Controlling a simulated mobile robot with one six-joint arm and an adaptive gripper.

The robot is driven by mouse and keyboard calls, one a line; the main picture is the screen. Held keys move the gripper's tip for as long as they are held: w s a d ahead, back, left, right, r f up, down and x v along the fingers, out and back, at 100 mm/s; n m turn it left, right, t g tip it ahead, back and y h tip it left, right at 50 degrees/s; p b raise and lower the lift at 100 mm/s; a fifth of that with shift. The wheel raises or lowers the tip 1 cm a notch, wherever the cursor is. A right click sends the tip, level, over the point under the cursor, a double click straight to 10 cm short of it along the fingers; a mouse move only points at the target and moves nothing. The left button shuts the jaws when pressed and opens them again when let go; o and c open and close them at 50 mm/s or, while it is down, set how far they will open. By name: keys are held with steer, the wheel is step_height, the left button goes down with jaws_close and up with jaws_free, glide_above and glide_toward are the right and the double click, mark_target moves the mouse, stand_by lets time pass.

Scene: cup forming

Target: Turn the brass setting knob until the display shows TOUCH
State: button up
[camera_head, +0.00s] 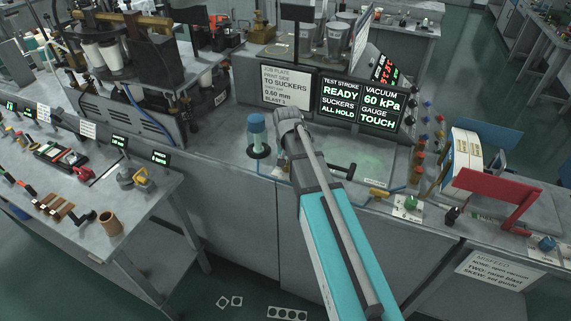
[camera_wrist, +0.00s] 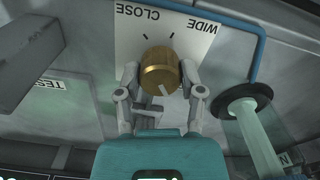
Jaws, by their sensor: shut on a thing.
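The brass setting knob (camera_wrist: 161,72) stands in the wrist view on a pale plate (camera_wrist: 135,38) marked CLOSE and WIDE, with dark tick marks. My gripper (camera_wrist: 160,80) is shut on the knob, one finger on each side of it. A light pointer line shows at the knob's lower edge, away from the two words. In the head view the knob and fingertips are hidden behind my arm. The display (camera_head: 360,103) there reads READY, ALL HOLD, 60 kPa and GAUGE TOUCH.
A blue-capped cylinder (camera_head: 258,134) stands left of my arm. A job plate sign (camera_head: 286,89) stands beside the display. Colored buttons line the bench to the right. A blue pipe (camera_wrist: 259,50) and a pale green cylinder (camera_wrist: 256,130) are close to the right finger.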

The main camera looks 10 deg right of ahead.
steer(key=shift+m, duration=1.6)
steer(key=o, duration=1.2)
steer(key=shift+a, duration=0.1)
steer(key=shift+c, duration=0.2)
